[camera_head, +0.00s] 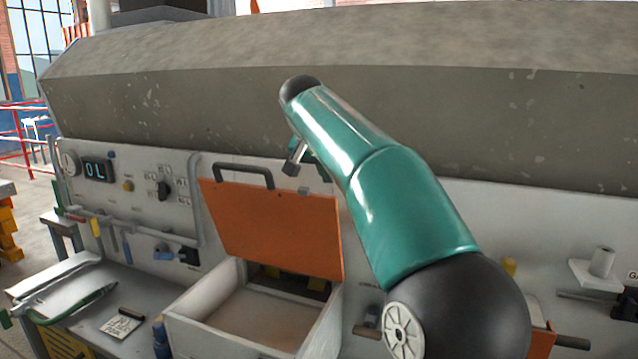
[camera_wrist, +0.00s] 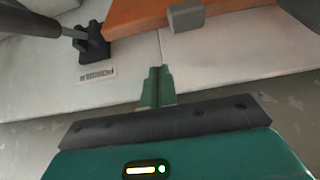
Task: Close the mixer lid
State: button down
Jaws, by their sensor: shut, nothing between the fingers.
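The mixer lid (camera_head: 270,225) is an orange panel with a dark bar handle (camera_head: 243,172) on its upper edge. It stands open, tilted up at the back of a white open-topped box (camera_head: 195,320). My gripper (camera_head: 292,168) is just above the lid's upper edge, to the right of the handle, partly hidden by my green arm. In the wrist view my gripper (camera_wrist: 160,76) has its fingers together with nothing between them. The orange lid (camera_wrist: 135,16) and a grey block (camera_wrist: 186,18) on its edge lie just beyond the fingertips, apart from them.
A grey concrete slab (camera_head: 440,125) overhangs the white panel. Gauges, a display (camera_head: 97,169) and knobs sit at left. Green pliers (camera_head: 75,308) lie on the bench at lower left. A black fitting (camera_wrist: 93,43) shows left of the fingers. The box interior looks clear.

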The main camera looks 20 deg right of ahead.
aim_at(320, 195)
jog(key=shift+s+a+f, duration=0.15)
jog(key=shift+s+a, duration=0.9)
jog(key=shift+s+a+f, duration=0.2)
jog(key=shift+s, duration=0.05)
jog(key=shift+w+f, duration=0.1)
jog(key=shift+f, duration=0.05)
jog(key=shift+s+a, duration=0.25)
jog(key=shift+s, duration=0.05)
jog(key=shift+w, duration=0.2)
jog(key=shift+s, duration=0.1)
